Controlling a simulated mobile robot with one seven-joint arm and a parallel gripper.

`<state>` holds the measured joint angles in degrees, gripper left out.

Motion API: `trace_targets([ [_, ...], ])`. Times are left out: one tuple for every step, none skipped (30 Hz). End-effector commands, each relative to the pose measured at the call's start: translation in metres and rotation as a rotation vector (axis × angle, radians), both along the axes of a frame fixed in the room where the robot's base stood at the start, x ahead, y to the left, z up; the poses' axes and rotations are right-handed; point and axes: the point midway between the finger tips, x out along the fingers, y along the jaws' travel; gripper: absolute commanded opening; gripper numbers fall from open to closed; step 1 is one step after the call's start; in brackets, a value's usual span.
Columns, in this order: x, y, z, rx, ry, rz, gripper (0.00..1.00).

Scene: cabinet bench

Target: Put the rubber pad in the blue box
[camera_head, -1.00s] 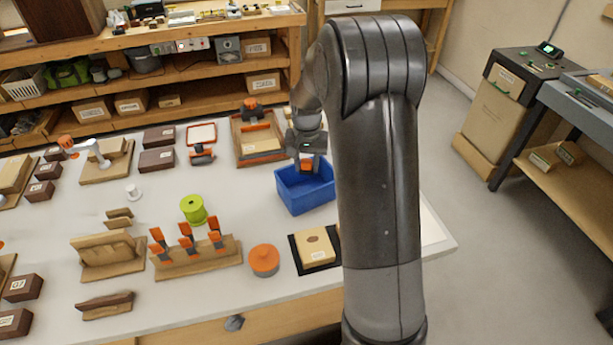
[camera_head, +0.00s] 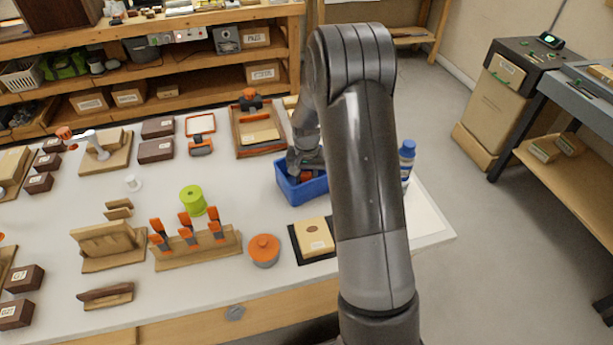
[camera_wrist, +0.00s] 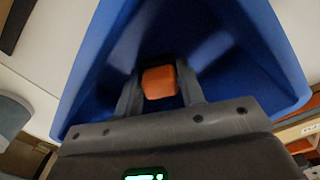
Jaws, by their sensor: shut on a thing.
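The blue box (camera_head: 309,188) stands on the white bench, partly hidden by my arm in the head view. Its blue walls (camera_wrist: 92,70) fill much of the wrist view. My gripper (camera_wrist: 160,88) is shut on an orange-red block, the rubber pad (camera_wrist: 159,82), which sits between the two fingers. In the head view my gripper (camera_head: 302,174) is down at the box opening, and the pad shows as a small red patch. The wrist view looks into the box past the pad. I cannot tell whether the pad touches the box floor.
A wooden tray with an orange-handled tool (camera_head: 256,132) lies behind the box. A black mat with a tan block (camera_head: 314,236) lies in front. A blue-capped bottle (camera_head: 407,160) stands to the right. An orange-lidded round container (camera_head: 264,250) stands front left.

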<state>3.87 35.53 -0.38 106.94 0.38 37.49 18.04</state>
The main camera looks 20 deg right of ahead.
Motion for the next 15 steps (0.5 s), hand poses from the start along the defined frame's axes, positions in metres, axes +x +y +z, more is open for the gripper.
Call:
trace_targets([
  [0.0000, 0.0000, -0.0006, 0.000, 0.000, 0.000, 0.13],
  [-0.0001, 0.0000, -0.0014, 0.000, 0.001, 0.000, 0.13],
  [-0.0001, 0.0000, -0.0028, 0.000, 0.001, 0.000, 0.13],
  [-0.0001, 0.0000, -0.0032, 0.000, 0.001, 0.000, 0.36],
  [-0.0001, 0.0000, -0.0029, 0.000, 0.001, 0.000, 0.39],
  [-0.0001, 0.0000, -0.0028, 0.000, 0.001, 0.000, 0.42],
  [-0.0001, 0.0000, -0.0028, 0.000, 0.001, 0.000, 0.45],
  [-0.0001, 0.0000, -0.0027, 0.000, 0.001, 0.000, 0.47],
  [-0.0001, 0.0000, -0.0027, 0.000, 0.001, 0.000, 0.50],
  [-0.0001, 0.0000, -0.0027, 0.000, 0.001, 0.000, 0.53],
  [-0.0001, 0.0000, -0.0026, 0.000, 0.001, 0.000, 0.55],
  [-0.0001, 0.0000, -0.0026, 0.000, 0.000, 0.000, 0.57],
  [-0.0001, 0.0000, -0.0026, 0.000, 0.000, 0.000, 0.57],
  [-0.0001, 0.0000, -0.0026, 0.000, 0.000, 0.000, 0.57],
  [0.0000, 0.0000, -0.0025, 0.000, 0.000, 0.000, 0.57],
])
